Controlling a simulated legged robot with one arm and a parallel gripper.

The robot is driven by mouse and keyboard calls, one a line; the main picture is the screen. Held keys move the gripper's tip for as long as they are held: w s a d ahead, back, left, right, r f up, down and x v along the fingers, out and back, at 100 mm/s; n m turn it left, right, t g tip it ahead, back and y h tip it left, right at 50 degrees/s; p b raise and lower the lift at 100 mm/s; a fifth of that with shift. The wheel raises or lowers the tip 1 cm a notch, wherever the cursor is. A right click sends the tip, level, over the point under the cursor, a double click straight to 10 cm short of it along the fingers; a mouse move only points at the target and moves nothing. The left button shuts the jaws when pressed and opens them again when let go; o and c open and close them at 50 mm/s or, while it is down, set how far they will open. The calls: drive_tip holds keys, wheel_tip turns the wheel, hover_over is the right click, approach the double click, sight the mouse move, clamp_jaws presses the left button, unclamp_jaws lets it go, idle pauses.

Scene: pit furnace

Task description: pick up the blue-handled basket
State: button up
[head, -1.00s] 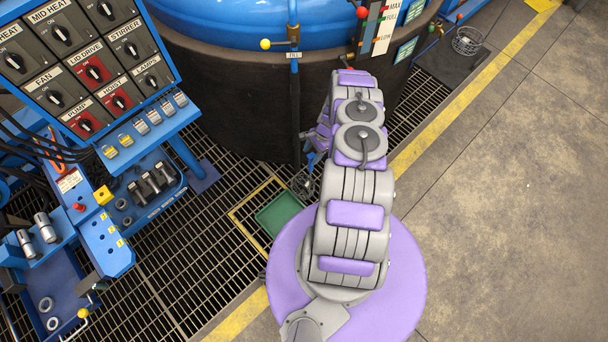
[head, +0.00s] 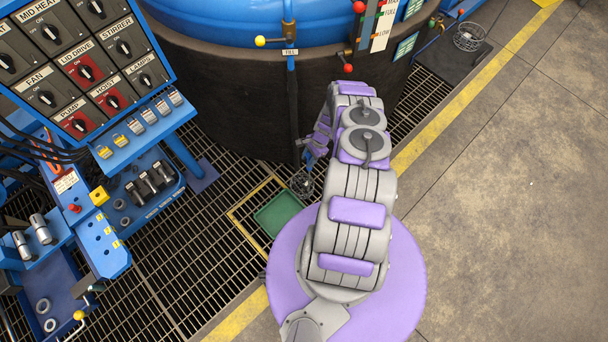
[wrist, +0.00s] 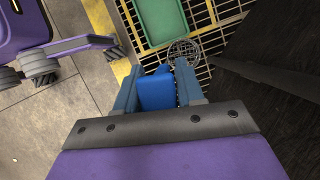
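The blue handle (wrist: 157,92) of the basket lies between the two fingers of my gripper (wrist: 159,70) in the wrist view and nearly fills the gap. My gripper looks shut on it. The round grey wire basket (wrist: 184,52) shows just beyond the fingertips, above the floor grating beside the green tray. In the head view the wire basket (head: 302,184) shows below my gripper (head: 308,160), left of my arm, near the foot of the black drum wall. Its handle is hidden there, and I cannot tell whether the basket is clear of the grating.
The green tray (head: 277,213) sits in a yellow-edged square of the grating. The blue-topped furnace (head: 225,100) with its black wall stands close behind my gripper. A control panel (head: 85,65) is at left. Another wire basket (head: 468,38) stands far right. Concrete floor at right is clear.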

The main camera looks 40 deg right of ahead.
drive_tip(key=shift+a+r, duration=0.1)
drive_tip(key=shift+a, duration=0.25)
drive_tip(key=c, duration=0.6)
clamp_jaws()
drive_tip(key=shift+d, duration=0.15)
